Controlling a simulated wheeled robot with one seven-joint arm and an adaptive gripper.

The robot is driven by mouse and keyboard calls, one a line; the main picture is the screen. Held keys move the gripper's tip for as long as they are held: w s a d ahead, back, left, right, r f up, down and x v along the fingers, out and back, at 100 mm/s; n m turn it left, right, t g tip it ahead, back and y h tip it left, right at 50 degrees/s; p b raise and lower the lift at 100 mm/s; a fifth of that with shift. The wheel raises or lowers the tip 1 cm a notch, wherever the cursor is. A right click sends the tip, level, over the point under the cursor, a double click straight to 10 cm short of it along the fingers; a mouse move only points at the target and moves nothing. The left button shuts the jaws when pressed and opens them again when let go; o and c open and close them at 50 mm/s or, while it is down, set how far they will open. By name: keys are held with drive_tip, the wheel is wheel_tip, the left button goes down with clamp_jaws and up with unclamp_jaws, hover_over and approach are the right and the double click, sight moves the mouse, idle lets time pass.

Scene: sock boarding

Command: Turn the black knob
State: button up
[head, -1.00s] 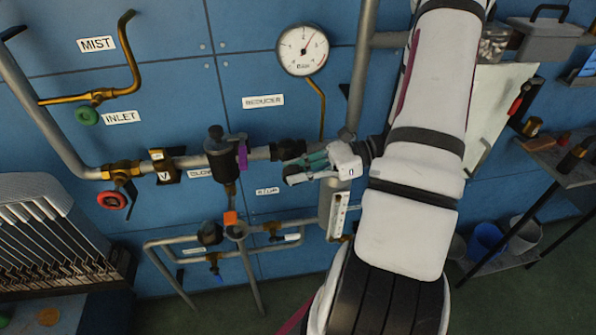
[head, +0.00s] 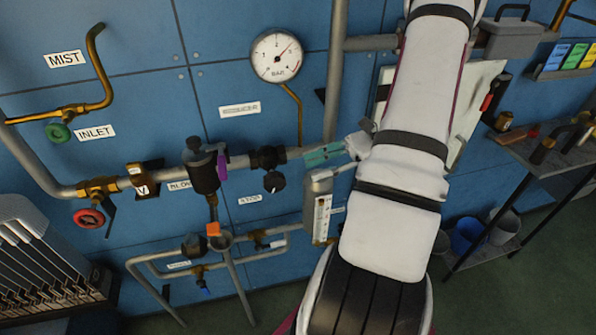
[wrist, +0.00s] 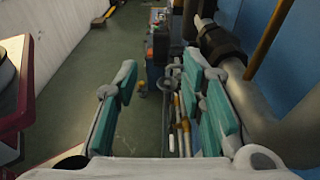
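A black knob (head: 274,181) hangs below a black fitting (head: 267,157) on the grey pipe, under the reducer label. My gripper (head: 310,155) is to the right of the knob, apart from it, with its teal finger pads pointing left along the pipe. In the wrist view my gripper (wrist: 168,95) is open and nothing is between its pads. The black fitting also shows in the wrist view (wrist: 220,44), at upper right beyond the right finger. I cannot clearly pick out the knob in the wrist view.
A gauge (head: 277,57) is on the blue wall above. A grey box with a scale (head: 321,205) is just below my gripper. A black cylinder with a purple part (head: 202,170) stands left of the knob. A shelf (head: 540,160) is at right.

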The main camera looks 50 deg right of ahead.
drive_tip(key=shift+v, duration=1.2)
